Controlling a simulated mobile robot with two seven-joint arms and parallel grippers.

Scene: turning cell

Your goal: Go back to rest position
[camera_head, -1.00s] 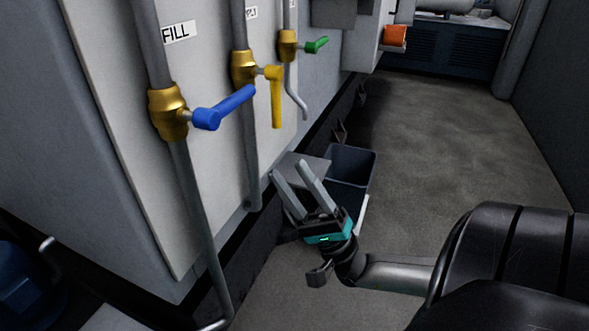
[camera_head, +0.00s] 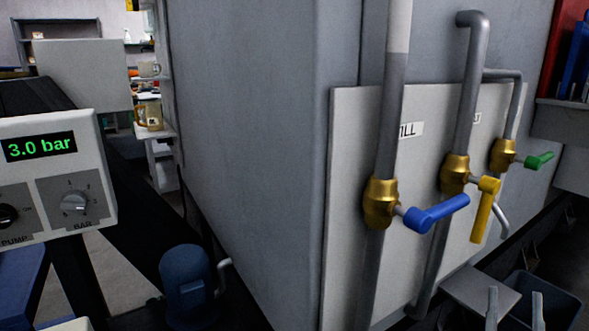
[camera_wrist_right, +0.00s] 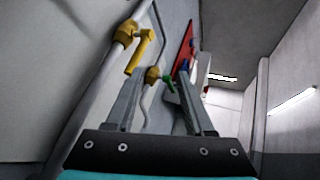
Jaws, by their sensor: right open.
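My right gripper (camera_head: 515,300) shows only as two finger tips at the lower right edge of the head view. The fingers are apart with nothing between them, and the rest of that arm is out of the picture. In the right wrist view the open gripper (camera_wrist_right: 162,92) points along the valve panel, with clear space between its fingers. The yellow handle (camera_head: 485,208) hangs down, and the blue handle (camera_head: 437,213) and green handle (camera_head: 540,160) stick out to the right. The fingers appear apart from all the handles. My left gripper is not in view.
The valve panel (camera_head: 350,230) is on a large grey cabinet (camera_head: 245,150). A dark bin (camera_head: 553,300) stands below it at right. A control box (camera_head: 50,175) reading 3.0 bar and a blue motor-like unit (camera_head: 187,283) are at left. Shelves (camera_head: 160,160) stand behind.

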